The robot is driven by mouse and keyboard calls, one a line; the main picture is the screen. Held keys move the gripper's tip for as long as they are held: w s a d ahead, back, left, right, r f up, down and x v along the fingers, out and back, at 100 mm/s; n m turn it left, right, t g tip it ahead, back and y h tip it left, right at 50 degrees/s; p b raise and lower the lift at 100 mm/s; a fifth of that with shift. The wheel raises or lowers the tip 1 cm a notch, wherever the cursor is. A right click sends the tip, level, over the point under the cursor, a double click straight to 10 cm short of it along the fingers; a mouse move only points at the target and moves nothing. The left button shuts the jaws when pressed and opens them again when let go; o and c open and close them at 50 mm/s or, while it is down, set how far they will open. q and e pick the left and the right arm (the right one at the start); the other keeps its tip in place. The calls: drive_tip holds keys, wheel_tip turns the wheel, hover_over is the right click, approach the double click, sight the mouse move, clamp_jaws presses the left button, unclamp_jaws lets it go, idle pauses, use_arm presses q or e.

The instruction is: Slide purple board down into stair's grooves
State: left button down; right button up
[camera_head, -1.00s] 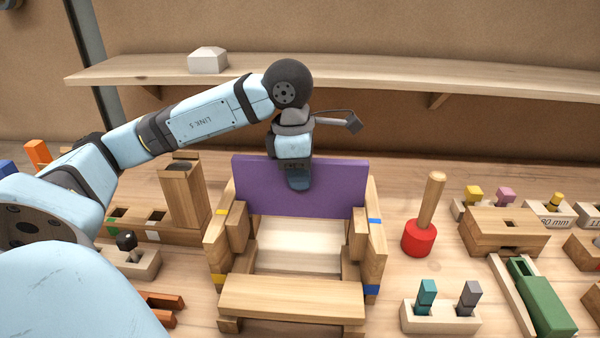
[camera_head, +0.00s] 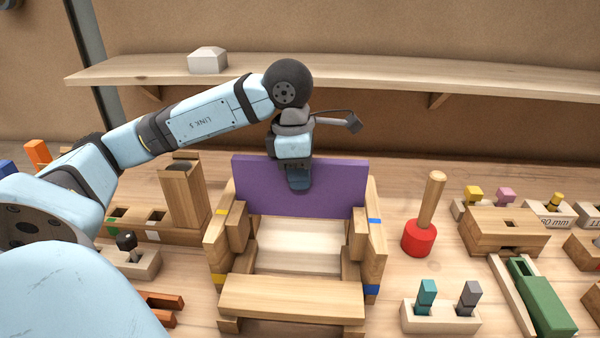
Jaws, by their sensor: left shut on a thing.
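The purple board (camera_head: 340,190) stands upright at the back of the wooden stair, between its two side pieces. The stair (camera_head: 290,298) has a light tread at the front and side stringers with blue and yellow marks. My left gripper (camera_head: 299,180) reaches down from above and is shut on the board's top edge near its middle. The far finger is hidden behind the board. Whether the board's ends sit in the grooves cannot be made out. My right gripper is not in view.
A red-headed mallet (camera_head: 420,238) stands right of the stair. A block with teal and grey pegs (camera_head: 440,315) is at front right. A wooden post (camera_head: 185,195) stands close on the left. A shelf (camera_head: 400,78) with a white block (camera_head: 208,60) runs behind.

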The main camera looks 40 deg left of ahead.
use_arm(q)
drive_tip(key=shift+f+b, duration=0.3)
drive_tip(key=shift+f, duration=0.05)
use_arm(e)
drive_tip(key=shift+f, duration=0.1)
use_arm(q)
drive_tip(key=shift+f+b, duration=0.75)
drive_tip(key=shift+f, duration=0.1)
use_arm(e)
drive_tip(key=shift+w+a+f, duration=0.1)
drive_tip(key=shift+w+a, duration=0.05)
use_arm(q)
drive_tip(key=shift+d+f, duration=0.1)
drive_tip(key=shift+f, duration=0.1)
